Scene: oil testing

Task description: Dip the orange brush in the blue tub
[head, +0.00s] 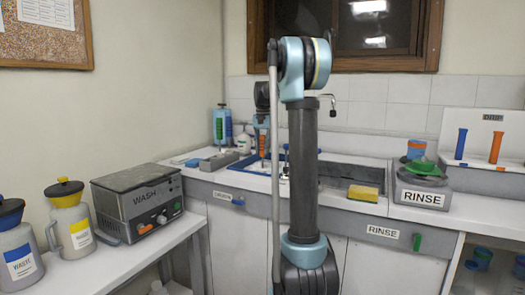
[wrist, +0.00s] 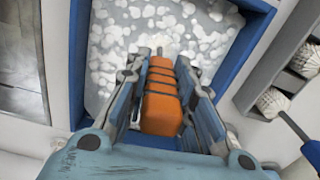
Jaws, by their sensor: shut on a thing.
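The orange brush (wrist: 162,105) is upright between the fingers of my gripper (wrist: 160,82), seen from above in the wrist view. My gripper is shut on its dark-banded orange handle. In the head view the orange handle (head: 262,142) shows below my wrist, over the sink counter. The blue tub (wrist: 255,55) lies under the brush, its blue rim around grey liquid with white foam. The tub's rim also shows in the head view (head: 236,167). The brush's lower end is small and pale against the foam; I cannot tell how deep it reaches.
A grey bin with pale brush heads (wrist: 270,102) and a blue-handled tool (wrist: 310,150) lie right of the tub. The sink, a yellow sponge (head: 363,193) and the RINSE container (head: 422,190) are to the right.

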